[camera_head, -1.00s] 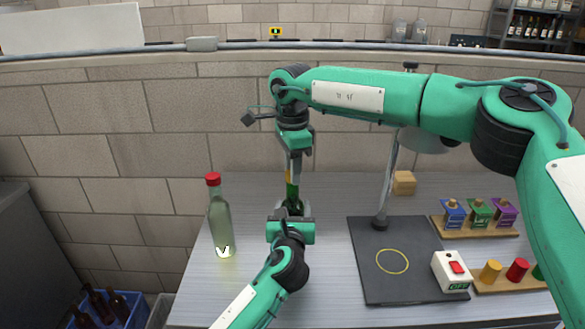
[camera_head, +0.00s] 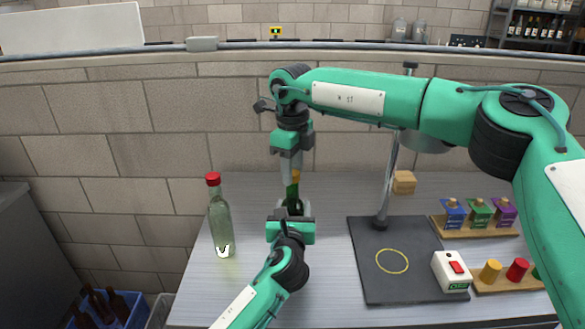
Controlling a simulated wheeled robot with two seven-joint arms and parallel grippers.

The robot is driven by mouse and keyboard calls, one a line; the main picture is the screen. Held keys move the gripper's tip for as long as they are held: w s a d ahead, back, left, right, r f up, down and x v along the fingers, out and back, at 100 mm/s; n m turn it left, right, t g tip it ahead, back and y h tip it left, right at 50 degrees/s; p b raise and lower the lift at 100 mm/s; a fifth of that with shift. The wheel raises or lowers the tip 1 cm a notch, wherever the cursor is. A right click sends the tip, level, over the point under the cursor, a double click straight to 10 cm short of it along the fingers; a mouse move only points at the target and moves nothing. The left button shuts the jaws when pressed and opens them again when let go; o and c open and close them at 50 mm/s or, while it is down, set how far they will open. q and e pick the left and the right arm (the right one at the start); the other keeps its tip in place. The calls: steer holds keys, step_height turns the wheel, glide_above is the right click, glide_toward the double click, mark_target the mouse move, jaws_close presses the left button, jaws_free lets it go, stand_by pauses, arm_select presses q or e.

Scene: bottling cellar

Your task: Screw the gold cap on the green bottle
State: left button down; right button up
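The green bottle (camera_head: 292,198) stands upright on the table, its lower part hidden by my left gripper. The gold cap (camera_head: 296,175) is at the top of its neck, partly covered by a finger; I cannot tell how tightly it sits. My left gripper (camera_head: 291,213) comes from the front and is closed around the bottle's body. My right gripper (camera_head: 288,176) points down from above, with one finger at the left of the cap. Its other finger is not clearly visible, so I cannot tell whether it grips the cap.
A pale bottle with a red cap (camera_head: 221,220) stands to the left. A dark mat (camera_head: 420,285) with a yellow ring and a post lies to the right. Beyond are a switch box (camera_head: 451,271), small coloured bottles and coloured caps on wooden racks, and a wooden block (camera_head: 404,182).

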steer(key=shift+o, duration=1.1)
steer(key=shift+r, duration=2.3)
steer(key=shift+c, duration=0.2)
steer(key=n, duration=0.5)
steer(key=shift+r, duration=0.4)
steer(key=n, duration=0.2)
steer(key=r+n, duration=0.1)
steer(key=n, duration=0.1)
steer(key=shift+n, duration=0.3)
steer(key=n, duration=0.4)
steer(key=shift+r, duration=0.35)
steer(key=n, duration=0.2)
steer(key=r+n, duration=0.1)
steer(key=n, duration=0.2)
steer(key=shift+n, duration=0.3)
